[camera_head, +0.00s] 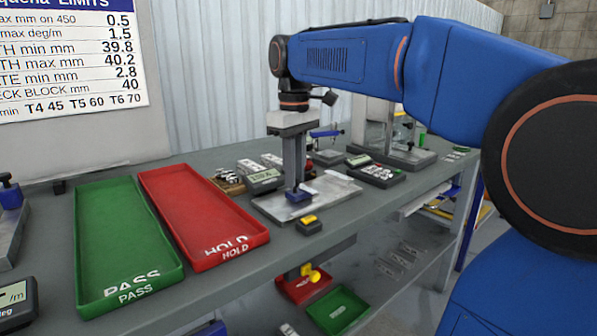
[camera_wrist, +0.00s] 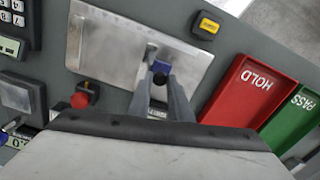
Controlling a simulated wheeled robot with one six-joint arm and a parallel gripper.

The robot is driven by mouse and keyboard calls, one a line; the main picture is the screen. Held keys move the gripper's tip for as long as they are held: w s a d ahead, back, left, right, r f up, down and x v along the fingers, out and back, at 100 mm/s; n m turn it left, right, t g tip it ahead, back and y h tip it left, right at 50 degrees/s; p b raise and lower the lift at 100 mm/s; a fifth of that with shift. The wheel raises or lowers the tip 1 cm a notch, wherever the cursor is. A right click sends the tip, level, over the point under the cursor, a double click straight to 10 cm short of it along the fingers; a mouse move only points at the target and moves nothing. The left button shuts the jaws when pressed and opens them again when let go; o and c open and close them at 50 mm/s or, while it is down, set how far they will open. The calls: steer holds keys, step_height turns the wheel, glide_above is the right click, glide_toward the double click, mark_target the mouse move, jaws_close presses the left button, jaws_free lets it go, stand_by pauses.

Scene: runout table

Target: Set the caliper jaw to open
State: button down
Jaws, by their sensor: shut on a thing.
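My gripper (camera_head: 296,187) points down over a flat metal plate (camera_head: 335,188) on the bench. Its fingers are shut on a small blue block (camera_head: 299,196), which looks like the caliper jaw. The wrist view shows the dark blue block (camera_wrist: 161,68) between the fingertips of my gripper (camera_wrist: 160,78), over the metal plate (camera_wrist: 110,48). The fingers hide part of the block, so I cannot tell how far the jaw stands open.
A red HOLD tray (camera_head: 248,238) and a green PASS tray (camera_head: 162,279) lie to the left. A yellow-topped button box (camera_head: 309,224) sits in front of the plate. A grey keypad device (camera_head: 376,174) stands to the right. A red knob (camera_wrist: 80,99) shows in the wrist view.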

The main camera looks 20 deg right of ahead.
steer(key=shift+a, duration=0.15)
steer(key=c, duration=1.6)
jaws_free()
steer(key=shift+a, duration=0.15)
step_height(320, 180, up, 17)
steer(key=shift+r, duration=0.2)
